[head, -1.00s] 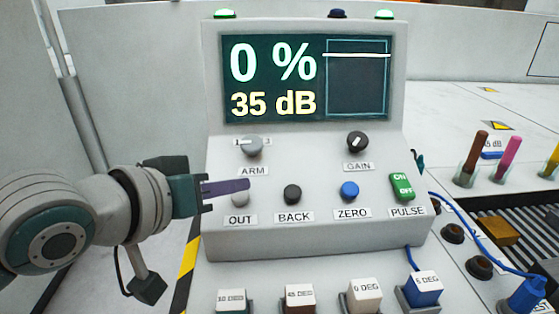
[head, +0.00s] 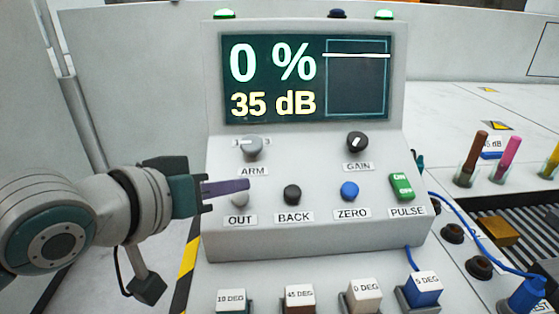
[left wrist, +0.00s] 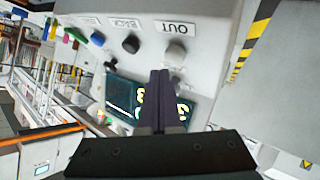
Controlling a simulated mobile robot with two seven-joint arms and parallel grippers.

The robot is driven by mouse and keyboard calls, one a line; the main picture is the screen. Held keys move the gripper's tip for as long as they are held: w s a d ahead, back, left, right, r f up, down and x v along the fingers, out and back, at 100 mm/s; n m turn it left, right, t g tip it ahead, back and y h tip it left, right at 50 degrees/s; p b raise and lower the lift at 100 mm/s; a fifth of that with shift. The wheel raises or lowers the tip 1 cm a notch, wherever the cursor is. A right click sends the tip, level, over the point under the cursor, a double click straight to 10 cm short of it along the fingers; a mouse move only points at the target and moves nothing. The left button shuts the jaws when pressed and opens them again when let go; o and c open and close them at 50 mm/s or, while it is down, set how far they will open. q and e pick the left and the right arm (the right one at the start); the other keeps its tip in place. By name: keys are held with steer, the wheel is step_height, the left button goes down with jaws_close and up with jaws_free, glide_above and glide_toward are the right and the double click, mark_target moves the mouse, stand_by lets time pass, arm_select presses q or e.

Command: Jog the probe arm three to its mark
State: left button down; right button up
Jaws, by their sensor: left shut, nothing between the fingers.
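The console (head: 320,240) has a screen (head: 310,80) reading 0 % and 35 dB, with a white line high in a box on its right. Below are the ARM knob (head: 253,148), with 1 and 3 marked around it, and the GAIN knob (head: 357,142). The grey OUT button (head: 239,199), black BACK button (head: 292,194), blue ZERO button (head: 349,191) and green PULSE switch (head: 401,186) sit below them. My left gripper (head: 246,185) is shut and empty, its fingertips beside OUT (left wrist: 176,50); contact cannot be told. My right gripper is out of view.
Labelled blocks, 10 DEG (head: 231,299), 45 DEG (head: 300,296), 0 DEG (head: 366,292) and 5 DEG (head: 425,287), stand in front of the console. A blue cable (head: 470,234) runs at the right. Coloured pens (head: 509,157) stand beyond it.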

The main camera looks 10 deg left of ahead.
arm_select(q)
steer(key=shift+w+f, duration=0.2)
steer(key=shift+f, duration=0.25)
steer(key=shift+w+a+f+b, duration=0.1)
steer(key=shift+w+f+b, duration=0.1)
steer(key=shift+f+b, duration=0.35)
stand_by(0.6)
steer(key=shift+r, duration=0.1)
stand_by(3.7)
steer(key=shift+s+r+p, duration=0.4)
steer(key=shift+r+p, duration=0.45)
steer(key=shift+p, duration=0.4)
steer(key=r+p, duration=0.1)
steer(key=p, duration=0.1)
steer(key=s+r+p, duration=0.1)
steer(key=r+p, duration=0.1)
steer(key=s+r+p, duration=0.1)
steer(key=p, duration=0.1)
steer(key=shift+d+r, duration=0.3)
steer(key=shift+d, duration=0.05)
stand_by(0.4)
